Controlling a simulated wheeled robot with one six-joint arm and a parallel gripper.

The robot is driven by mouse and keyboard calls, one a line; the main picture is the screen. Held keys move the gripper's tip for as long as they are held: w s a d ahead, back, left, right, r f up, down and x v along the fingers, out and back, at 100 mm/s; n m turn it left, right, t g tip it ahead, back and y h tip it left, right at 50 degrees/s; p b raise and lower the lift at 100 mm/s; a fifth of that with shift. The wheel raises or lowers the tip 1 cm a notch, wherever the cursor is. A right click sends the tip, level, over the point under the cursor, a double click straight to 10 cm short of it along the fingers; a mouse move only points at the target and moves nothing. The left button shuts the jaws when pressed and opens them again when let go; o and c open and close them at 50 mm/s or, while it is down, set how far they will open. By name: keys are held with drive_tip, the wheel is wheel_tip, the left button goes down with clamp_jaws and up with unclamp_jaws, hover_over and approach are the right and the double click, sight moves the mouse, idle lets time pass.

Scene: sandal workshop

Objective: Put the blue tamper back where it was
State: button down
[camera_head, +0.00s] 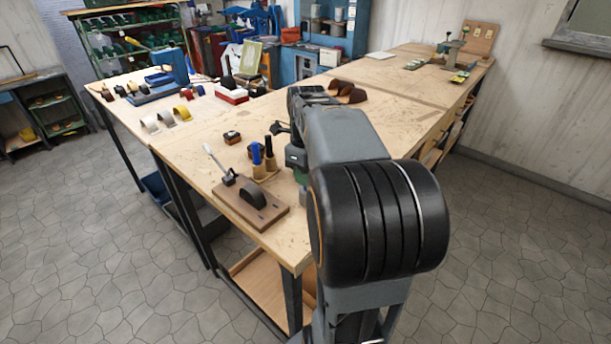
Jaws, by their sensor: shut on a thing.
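The blue tamper (256,154) stands upright near the front of the workbench, its blue handle over a tan wooden lower part. A similar black-handled tool (269,149) stands just to its right. My gripper (299,172) is to the right of both, mostly hidden behind my own arm, so its fingertips do not show clearly. A small green thing with a grey part below it shows at the gripper's lower end, and my gripper looks shut on it. In the picture there is a gap between my gripper and the blue tamper.
A brown board with a dark wheel-like part and a lever (250,199) lies at the bench's front corner. Brown curved pieces (347,92) lie farther back. The bench (415,95) is largely clear toward the right back.

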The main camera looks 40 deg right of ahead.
drive_tip(key=shift+f, duration=0.2)
drive_tip(key=shift+f, duration=0.1)
drive_tip(key=shift+f, duration=0.15)
drive_tip(key=c, duration=1)
unclamp_jaws()
drive_tip(key=shift+o, duration=0.2)
